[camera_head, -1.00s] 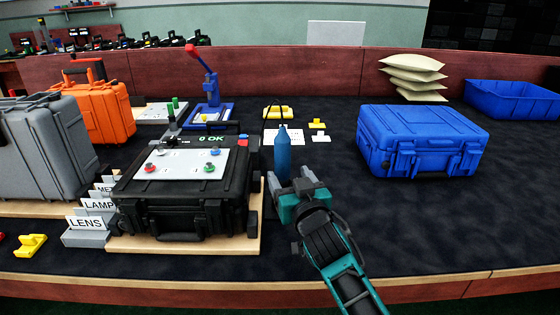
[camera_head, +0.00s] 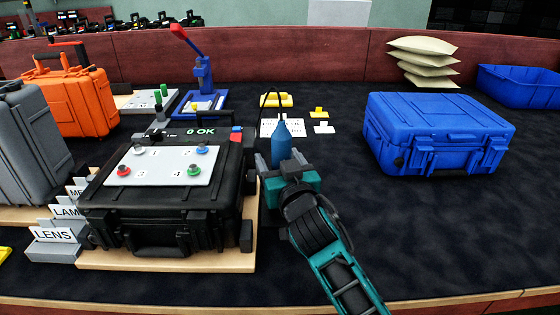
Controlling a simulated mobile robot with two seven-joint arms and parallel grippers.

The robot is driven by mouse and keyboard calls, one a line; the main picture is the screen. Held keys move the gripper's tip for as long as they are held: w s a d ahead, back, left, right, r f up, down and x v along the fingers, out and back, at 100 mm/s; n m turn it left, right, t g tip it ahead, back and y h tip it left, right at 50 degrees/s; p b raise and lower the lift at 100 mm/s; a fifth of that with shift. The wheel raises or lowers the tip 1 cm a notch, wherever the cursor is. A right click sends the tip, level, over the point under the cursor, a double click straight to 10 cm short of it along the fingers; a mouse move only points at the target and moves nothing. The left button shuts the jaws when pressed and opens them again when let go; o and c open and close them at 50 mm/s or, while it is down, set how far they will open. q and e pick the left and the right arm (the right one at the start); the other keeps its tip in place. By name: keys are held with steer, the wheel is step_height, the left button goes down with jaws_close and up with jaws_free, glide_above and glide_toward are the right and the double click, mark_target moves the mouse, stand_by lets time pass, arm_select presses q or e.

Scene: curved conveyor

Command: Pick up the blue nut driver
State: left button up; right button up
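The blue nut driver (camera_head: 281,138) stands upright just right of the black case, its tapered top pointing up. Its lower part is hidden behind my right gripper. My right gripper (camera_head: 281,160), with a teal body, comes in from the bottom right. Its grey fingers are apart, one on each side of the blue nut driver as seen from here. I cannot tell whether either finger touches it. My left gripper is not in view.
A black case (camera_head: 165,215) with a white panel stands close on the left of my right gripper. A blue case (camera_head: 435,135) is to the right. White and yellow pieces (camera_head: 322,120) lie behind. The dark mat (camera_head: 450,225) is clear at the front right.

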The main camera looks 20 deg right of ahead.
steer(key=shift+s+r, duration=0.1)
steer(key=shift+c, duration=0.2)
jaws_close()
arm_select(q)
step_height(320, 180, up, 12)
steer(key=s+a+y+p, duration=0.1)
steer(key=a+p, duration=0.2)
steer(key=p, duration=1.3)
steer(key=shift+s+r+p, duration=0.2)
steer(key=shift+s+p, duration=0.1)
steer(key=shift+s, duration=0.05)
arm_select(e)
step_height(320, 180, up, 29)
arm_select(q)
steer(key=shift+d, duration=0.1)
arm_select(e)
steer(key=shift+a, duration=0.1)
